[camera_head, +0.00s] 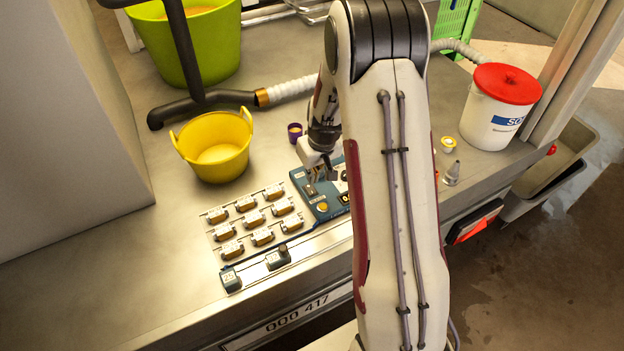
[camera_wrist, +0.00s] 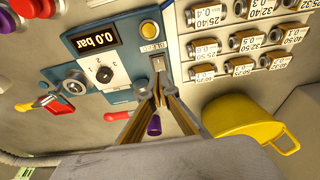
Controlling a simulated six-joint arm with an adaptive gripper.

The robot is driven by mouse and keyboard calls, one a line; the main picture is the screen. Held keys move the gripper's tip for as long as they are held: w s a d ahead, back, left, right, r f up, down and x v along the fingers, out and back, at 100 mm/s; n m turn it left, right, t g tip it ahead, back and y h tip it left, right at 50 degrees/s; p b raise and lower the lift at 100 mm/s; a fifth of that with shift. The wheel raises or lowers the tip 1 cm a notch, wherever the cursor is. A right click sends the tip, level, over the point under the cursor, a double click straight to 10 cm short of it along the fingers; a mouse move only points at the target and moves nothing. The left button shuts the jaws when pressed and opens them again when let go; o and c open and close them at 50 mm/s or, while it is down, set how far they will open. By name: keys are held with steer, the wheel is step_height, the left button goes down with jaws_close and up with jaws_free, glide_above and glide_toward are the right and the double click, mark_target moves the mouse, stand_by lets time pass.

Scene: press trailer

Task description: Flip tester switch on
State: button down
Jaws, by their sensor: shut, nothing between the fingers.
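The blue tester panel (camera_head: 325,208) sits on the bench and is partly hidden behind my arm in the head view. In the wrist view the tester (camera_wrist: 82,78) shows a display reading 0.0 bar (camera_wrist: 94,42), a dial (camera_wrist: 104,75), a yellow button (camera_wrist: 148,30) and a grey switch (camera_wrist: 157,64). My gripper (camera_wrist: 157,88) is shut and empty, its fingertips right at the switch's near end. I cannot tell whether they touch it. In the head view my gripper (camera_head: 320,174) is above the tester's upper left part.
A board of labelled parts (camera_head: 253,224) lies beside the tester. A yellow tub (camera_head: 214,147), a small purple cup (camera_head: 295,131) and a green bucket (camera_head: 192,42) stand behind. A white bucket with red lid (camera_head: 494,112) stands right. The bench's left front is clear.

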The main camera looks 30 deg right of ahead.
steer(key=s+r, duration=0.4)
steer(key=r, duration=0.4)
steer(key=shift+s, duration=0.1)
stand_by(0.8)
steer(key=s+a+r+t, duration=0.1)
steer(key=s+a+r, duration=0.6)
steer(key=s+r, duration=0.3)
steer(key=s+a+r+t, duration=0.2)
steer(key=s+a+r, duration=0.6)
steer(key=s+r, duration=0.3)
steer(key=s, duration=0.4)
steer(key=shift+r, duration=0.2)
